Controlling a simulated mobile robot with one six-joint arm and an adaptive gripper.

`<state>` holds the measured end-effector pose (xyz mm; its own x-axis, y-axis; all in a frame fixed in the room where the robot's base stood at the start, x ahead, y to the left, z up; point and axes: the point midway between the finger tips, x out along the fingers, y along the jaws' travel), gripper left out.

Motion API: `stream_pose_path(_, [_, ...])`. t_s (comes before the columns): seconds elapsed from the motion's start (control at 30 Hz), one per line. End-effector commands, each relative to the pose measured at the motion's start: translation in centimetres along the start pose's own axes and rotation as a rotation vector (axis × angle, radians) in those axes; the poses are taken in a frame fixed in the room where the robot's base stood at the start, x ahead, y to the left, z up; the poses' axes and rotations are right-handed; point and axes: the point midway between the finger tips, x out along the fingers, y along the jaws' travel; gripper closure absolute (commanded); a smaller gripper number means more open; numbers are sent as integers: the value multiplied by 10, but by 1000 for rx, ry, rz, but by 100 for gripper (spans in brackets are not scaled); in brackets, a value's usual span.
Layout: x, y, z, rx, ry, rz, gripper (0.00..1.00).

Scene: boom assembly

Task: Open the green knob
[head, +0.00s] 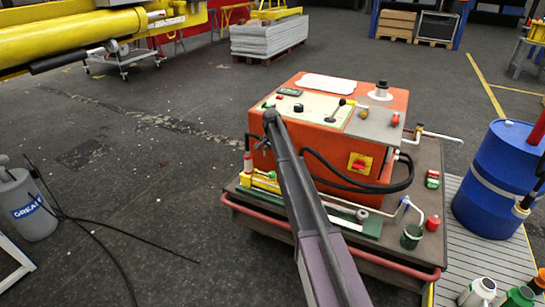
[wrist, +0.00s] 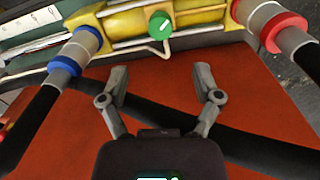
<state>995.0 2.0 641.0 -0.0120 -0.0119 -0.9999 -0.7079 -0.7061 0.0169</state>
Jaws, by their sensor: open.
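The green knob (wrist: 160,25) is round with a pale mark on its face. In the wrist view it sits on a yellow block (wrist: 198,20) near the top middle. My gripper (wrist: 160,78) is open and empty. Its two fingers are spread on either side of the knob's line, with the knob beyond the fingertips and apart from them. In the head view the yellow block (head: 262,183) shows low on the left side of the orange machine (head: 335,150).
In the wrist view, a blue-ringed fitting (wrist: 75,52) is left of the knob and a red-ringed fitting (wrist: 280,30) is right, each with a black hose. A thin pale pipe runs just below the knob.

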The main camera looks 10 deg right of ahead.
Motion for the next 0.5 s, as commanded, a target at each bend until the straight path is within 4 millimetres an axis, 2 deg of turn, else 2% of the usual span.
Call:
stream_pose_path(0.03, [-9,0,0,0,0,0,18])
stream_pose_path(0.5, [-47,3,3,-4,0,0,18])
